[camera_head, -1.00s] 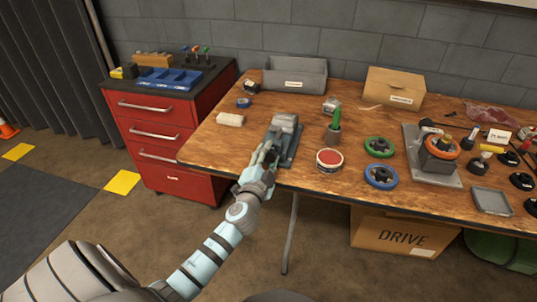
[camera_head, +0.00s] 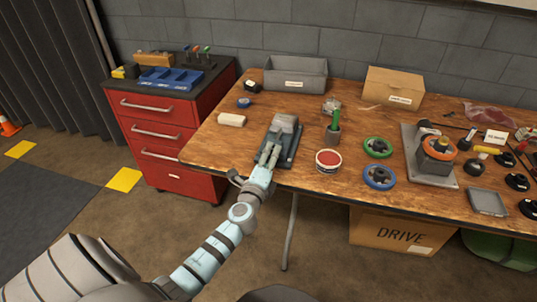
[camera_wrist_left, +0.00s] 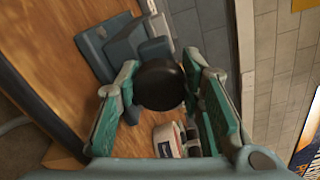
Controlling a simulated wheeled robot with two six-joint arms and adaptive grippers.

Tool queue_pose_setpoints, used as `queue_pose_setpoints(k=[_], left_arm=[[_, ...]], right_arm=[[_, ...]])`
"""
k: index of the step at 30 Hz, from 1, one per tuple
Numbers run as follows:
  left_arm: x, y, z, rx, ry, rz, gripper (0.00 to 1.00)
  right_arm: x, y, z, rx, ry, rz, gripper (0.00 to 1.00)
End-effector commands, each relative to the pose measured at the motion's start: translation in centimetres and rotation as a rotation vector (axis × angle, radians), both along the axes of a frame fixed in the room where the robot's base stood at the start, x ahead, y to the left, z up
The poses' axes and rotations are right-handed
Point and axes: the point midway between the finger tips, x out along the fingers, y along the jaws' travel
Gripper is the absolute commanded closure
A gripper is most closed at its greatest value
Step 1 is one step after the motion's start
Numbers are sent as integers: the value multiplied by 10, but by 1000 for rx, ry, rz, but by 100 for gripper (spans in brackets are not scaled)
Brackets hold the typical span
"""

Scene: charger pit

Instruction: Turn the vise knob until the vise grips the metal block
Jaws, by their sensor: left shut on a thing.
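The grey vise (camera_head: 283,128) stands on a dark base near the front edge of the wooden table. In the left wrist view its blue-grey body (camera_wrist_left: 120,42) lies behind its round black knob (camera_wrist_left: 160,78). My left gripper (camera_head: 268,154) reaches the near end of the vise. In the left wrist view its green-padded fingers (camera_wrist_left: 163,98) are on either side of the knob, shut on it. The knob is hidden by the hand in the head view. I cannot clearly separate the metal block from the vise jaws. My right gripper is out of view.
A round tin with a red top (camera_head: 328,161) and a holder with a green handle (camera_head: 333,130) stand right of the vise. Green (camera_head: 378,147) and blue (camera_head: 380,177) wheels lie further right.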

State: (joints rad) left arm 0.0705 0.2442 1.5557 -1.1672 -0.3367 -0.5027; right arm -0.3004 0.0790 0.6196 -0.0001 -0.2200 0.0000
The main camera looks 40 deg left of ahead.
Motion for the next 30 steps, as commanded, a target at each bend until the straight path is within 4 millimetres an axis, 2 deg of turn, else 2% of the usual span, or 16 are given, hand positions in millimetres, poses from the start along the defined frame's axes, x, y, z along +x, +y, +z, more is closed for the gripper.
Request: queue_pose_setpoints(k=[18, 30], left_arm=[[0, -1, 1, 546, 193, -1, 93], [0, -1, 0, 801, 282, -1, 93]], right_arm=[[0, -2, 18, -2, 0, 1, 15], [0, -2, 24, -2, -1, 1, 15]])
